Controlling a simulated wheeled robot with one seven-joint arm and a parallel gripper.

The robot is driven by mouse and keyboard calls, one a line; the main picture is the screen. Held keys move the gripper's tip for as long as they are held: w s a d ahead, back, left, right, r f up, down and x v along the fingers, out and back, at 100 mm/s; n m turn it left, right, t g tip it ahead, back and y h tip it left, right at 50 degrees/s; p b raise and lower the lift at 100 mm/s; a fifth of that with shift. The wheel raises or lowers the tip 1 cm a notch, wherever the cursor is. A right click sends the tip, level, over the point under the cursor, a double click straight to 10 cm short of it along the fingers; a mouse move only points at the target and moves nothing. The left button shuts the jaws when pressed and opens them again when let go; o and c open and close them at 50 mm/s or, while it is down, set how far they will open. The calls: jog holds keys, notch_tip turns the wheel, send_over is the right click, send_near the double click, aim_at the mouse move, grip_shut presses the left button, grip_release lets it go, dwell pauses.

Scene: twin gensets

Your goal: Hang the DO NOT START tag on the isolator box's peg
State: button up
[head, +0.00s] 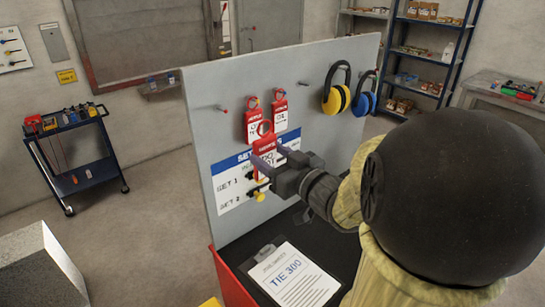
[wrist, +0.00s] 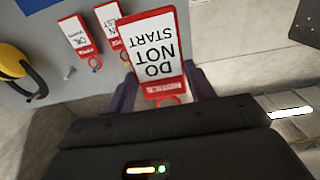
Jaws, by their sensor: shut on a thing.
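My gripper (head: 266,165) is shut on the red-and-white DO NOT START tag (head: 264,144), in front of the grey pegboard. In the wrist view the tag (wrist: 155,45) is between the two fingers (wrist: 165,90), its white face and lettering in clear view, upside down in the picture. In the head view its lower part is partly hidden by the fingers. I cannot make out the isolator box or its peg for certain in either view.
Two other red tags (head: 252,122) (head: 280,112) hang on the pegboard (head: 205,95), with yellow (head: 337,98) and blue (head: 366,100) ear defenders to the right. A clipboard (head: 293,275) lies on the black top below. A tool trolley (head: 75,150) stands left; floor between is clear.

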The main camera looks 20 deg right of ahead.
jog(key=shift+s, duration=0.1)
jog(key=b+v, duration=0.4)
jog(key=v, duration=0.4)
dwell(1.4)
jog(key=shift+d, duration=0.1)
